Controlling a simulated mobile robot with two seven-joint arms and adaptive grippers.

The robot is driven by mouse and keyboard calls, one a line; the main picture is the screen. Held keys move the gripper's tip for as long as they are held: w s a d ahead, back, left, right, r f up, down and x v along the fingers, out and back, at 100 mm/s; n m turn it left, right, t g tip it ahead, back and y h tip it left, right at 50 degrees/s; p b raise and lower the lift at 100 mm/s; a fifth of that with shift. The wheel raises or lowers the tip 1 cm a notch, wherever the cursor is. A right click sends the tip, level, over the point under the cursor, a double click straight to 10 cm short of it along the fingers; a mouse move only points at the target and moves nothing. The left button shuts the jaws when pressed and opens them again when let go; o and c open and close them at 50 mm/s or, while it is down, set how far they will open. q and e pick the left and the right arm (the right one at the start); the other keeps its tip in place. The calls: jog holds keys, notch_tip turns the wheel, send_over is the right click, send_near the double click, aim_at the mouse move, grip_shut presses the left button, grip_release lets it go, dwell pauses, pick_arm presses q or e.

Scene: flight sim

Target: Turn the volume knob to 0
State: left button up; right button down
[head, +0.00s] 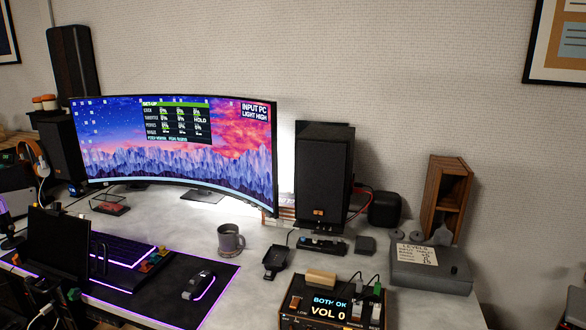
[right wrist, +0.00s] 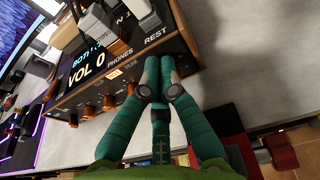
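The audio control box (head: 292,306) stands at the table's front edge in the head view, and its display (head: 329,306) reads "BOTH OK" and "VOL 0". In the right wrist view the box's display (right wrist: 86,70) also reads "VOL 0". Several small knobs, including one knob (right wrist: 108,102), line its front face; I cannot tell which is the volume knob. My right gripper (right wrist: 158,82) has its teal fingers drawn together in front of the face, right of the visible knobs. Nothing shows between the fingertips, though they hide part of the face. My left gripper is not in view.
A grey box with a paper note (head: 416,255) stands right of the control box. A wooden block (head: 321,277) and switches sit on top of the control box. A mug (head: 230,241), a mouse (head: 199,285) and a speaker (head: 323,178) stand on the table. Bare tabletop lies beside the fingers.

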jog(key=shift+s+f, duration=0.1)
jog(key=shift+f, duration=0.2)
jog(key=shift+r+p, duration=0.3)
jog(key=shift+p, duration=0.35)
jog(key=shift+s+a+p, duration=0.15)
jog(key=shift+s+p, duration=0.2)
jog(key=shift+s, duration=0.2)
jog(key=shift+f+p+v, duration=0.2)
jog(key=shift+p+v, duration=0.2)
jog(key=shift+v, duration=0.75)
jog(key=shift+f+p+v, duration=0.2)
jog(key=shift+p+v, duration=0.15)
jog(key=shift+v, duration=0.8)
jog(key=shift+s, duration=0.1)
